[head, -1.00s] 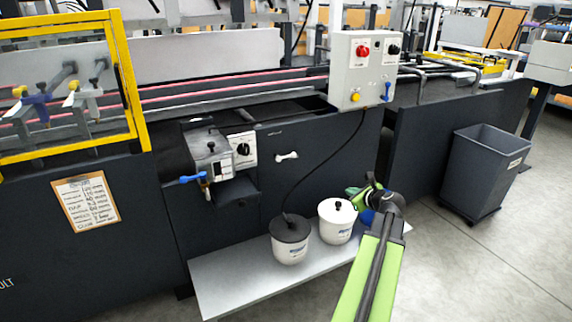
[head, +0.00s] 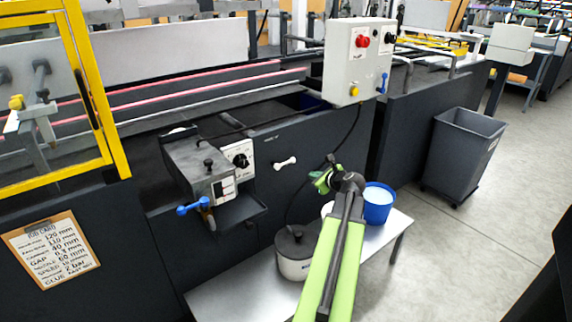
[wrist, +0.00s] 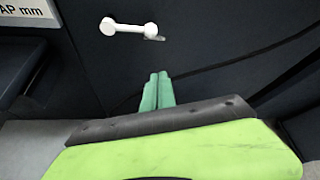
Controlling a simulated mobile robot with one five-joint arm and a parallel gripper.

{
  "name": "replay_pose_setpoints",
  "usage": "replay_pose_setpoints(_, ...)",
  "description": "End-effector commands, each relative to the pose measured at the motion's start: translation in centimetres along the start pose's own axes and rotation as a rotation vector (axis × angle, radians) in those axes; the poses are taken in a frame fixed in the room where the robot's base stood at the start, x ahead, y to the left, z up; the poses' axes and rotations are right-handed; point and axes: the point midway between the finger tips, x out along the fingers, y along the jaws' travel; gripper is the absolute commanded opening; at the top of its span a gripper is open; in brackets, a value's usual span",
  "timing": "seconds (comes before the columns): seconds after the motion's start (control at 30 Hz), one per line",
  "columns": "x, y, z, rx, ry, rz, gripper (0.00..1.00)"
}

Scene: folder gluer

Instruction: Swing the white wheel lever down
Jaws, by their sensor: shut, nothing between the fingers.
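The white wheel lever (head: 286,163) is a short white bar with rounded ends on the dark machine panel, right of the gap dial. It lies roughly level, its right end slightly higher in the head view. In the wrist view the lever (wrist: 128,27) is near the top, left of centre. My gripper (head: 322,181) is right of and a little below the lever in the head view, apart from it. In the wrist view my gripper (wrist: 158,78) has its green fingers together, with the lever above and to the left of the tips.
A grey unit with a blue-handled valve (head: 195,206) juts out left of the lever. A control box (head: 358,60) stands above, its black cable (head: 340,140) hanging near my gripper. A dark-lidded pot (head: 296,245) and a blue bucket (head: 378,205) stand on the low shelf (head: 225,295).

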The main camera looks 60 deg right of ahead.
Motion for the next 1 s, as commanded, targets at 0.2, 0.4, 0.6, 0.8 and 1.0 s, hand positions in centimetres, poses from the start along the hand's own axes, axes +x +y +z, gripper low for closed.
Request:
replay_pose_setpoints(0.2,2.0,0.5,0.1,-0.003,-0.004,0.008,0.0)
replay_pose_setpoints(0.4,6.4,0.7,0.1,-0.006,-0.005,0.011,0.0)
replay_pose_setpoints(0.6,10.7,0.8,0.2,-0.005,-0.005,0.011,0.0)
replay_pose_setpoints(0.8,9.2,0.6,3.9,-0.006,-0.004,0.01,0.0)
replay_pose_setpoints(1.0,9.0,0.8,4.4,-0.005,-0.004,0.009,0.0)
